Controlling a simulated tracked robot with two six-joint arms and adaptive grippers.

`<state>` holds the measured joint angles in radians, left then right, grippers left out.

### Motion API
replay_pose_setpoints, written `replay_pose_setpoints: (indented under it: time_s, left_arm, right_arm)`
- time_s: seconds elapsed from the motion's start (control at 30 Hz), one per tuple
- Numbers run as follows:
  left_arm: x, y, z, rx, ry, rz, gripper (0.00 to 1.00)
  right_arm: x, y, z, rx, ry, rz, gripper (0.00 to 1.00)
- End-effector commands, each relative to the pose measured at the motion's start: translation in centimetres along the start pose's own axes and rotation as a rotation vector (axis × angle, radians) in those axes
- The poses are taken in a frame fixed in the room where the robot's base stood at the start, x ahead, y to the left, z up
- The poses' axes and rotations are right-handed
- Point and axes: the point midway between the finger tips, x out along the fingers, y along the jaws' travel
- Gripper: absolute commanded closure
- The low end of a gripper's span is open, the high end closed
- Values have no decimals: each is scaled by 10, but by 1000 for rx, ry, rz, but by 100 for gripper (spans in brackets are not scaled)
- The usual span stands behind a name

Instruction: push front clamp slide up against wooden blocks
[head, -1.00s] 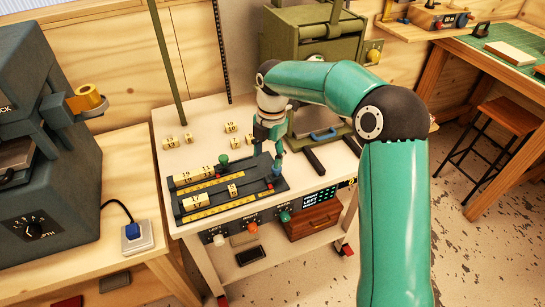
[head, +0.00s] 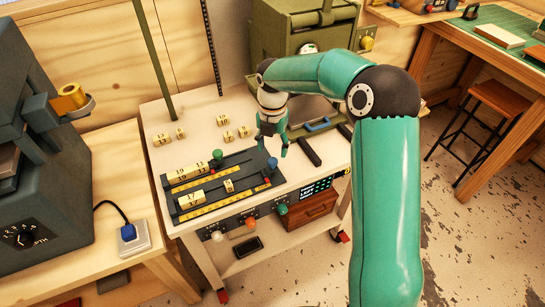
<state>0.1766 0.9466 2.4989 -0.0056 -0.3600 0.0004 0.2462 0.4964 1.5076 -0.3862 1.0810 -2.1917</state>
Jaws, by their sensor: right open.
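A dark clamp tray (head: 248,196) with two channels and yellow scales lies on the white cart top. The back channel holds a row of numbered wooden blocks (head: 188,175) at the left, with a green-knobbed slide (head: 217,155) near their right end. The front channel holds wooden blocks (head: 191,198) at its left and one separate block (head: 228,185) farther right. The front clamp slide with a blue knob (head: 272,163) is near the right end, apart from these blocks. My right gripper (head: 273,147) is open and empty, fingers down, just behind and above the blue knob. My left gripper is out of view.
Several loose numbered blocks (head: 223,120) lie behind the tray. A green press (head: 300,40) with dark bars (head: 310,151) stands at the back right of the cart. A panel with knobs (head: 281,209) and a wooden drawer (head: 309,208) are at the cart's front.

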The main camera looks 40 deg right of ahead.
Motion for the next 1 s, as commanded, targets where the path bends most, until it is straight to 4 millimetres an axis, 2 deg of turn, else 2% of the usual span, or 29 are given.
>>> replay_pose_setpoints:
  time_s: [0.1,0.3,0.7,1.0]
  left_arm:
    - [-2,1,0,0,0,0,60]
    - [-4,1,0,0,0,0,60]
    - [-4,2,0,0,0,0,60]
    - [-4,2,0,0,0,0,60]
  right_arm:
    - [23,-1,0,0,3,-3,42]
    - [46,-1,0,1,1,-2,42]
    - [52,0,0,1,0,0,42]
    - [52,0,0,1,0,0,92]
